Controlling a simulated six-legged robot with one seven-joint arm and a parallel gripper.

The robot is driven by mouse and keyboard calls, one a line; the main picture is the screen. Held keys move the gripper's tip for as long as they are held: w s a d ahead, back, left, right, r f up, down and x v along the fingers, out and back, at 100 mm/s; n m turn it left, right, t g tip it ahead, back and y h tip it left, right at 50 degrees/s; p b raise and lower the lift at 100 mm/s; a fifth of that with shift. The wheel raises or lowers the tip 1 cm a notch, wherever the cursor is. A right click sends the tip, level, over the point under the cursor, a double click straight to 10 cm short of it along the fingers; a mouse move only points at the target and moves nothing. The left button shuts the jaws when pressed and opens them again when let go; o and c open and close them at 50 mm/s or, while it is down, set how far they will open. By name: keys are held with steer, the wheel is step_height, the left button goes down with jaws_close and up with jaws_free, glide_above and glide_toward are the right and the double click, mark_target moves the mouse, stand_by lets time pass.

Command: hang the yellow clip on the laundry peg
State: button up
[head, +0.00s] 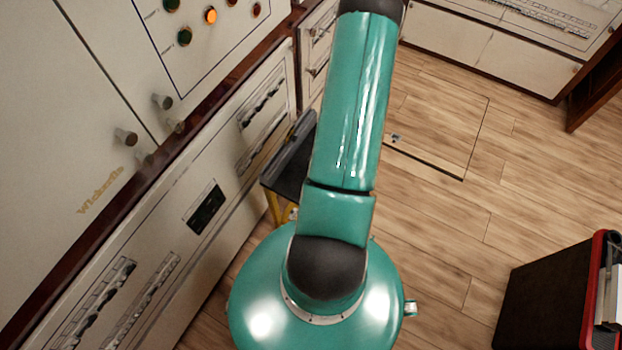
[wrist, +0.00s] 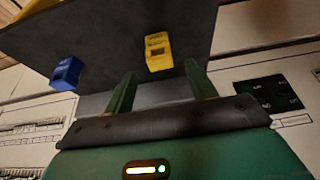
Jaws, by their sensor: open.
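In the wrist view the yellow clip (wrist: 158,52) lies on a dark grey surface (wrist: 110,40), with small dark lettering on it. My gripper (wrist: 160,70) is open. Its two green fingers point toward the surface, one on each side of the yellow clip's near end, and nothing is held. I cannot tell how much height is between the fingers and the clip. In the head view, several grey pegs stick out of the cabinet front, including an upper peg (head: 162,102) and a lower peg (head: 126,137). No readable label shows which is the laundry peg. My gripper is hidden there.
A blue clip (wrist: 66,72) lies left of the yellow one. In the head view, a dark-topped stand (head: 285,170) with yellow legs stands against the cabinet, partly behind my arm. A black and red box (head: 550,295) is at lower right. The wooden floor (head: 440,225) between is clear.

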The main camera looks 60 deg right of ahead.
steer(key=shift+x, duration=3)
steer(key=shift+s, duration=0.15)
steer(key=c, duration=1)
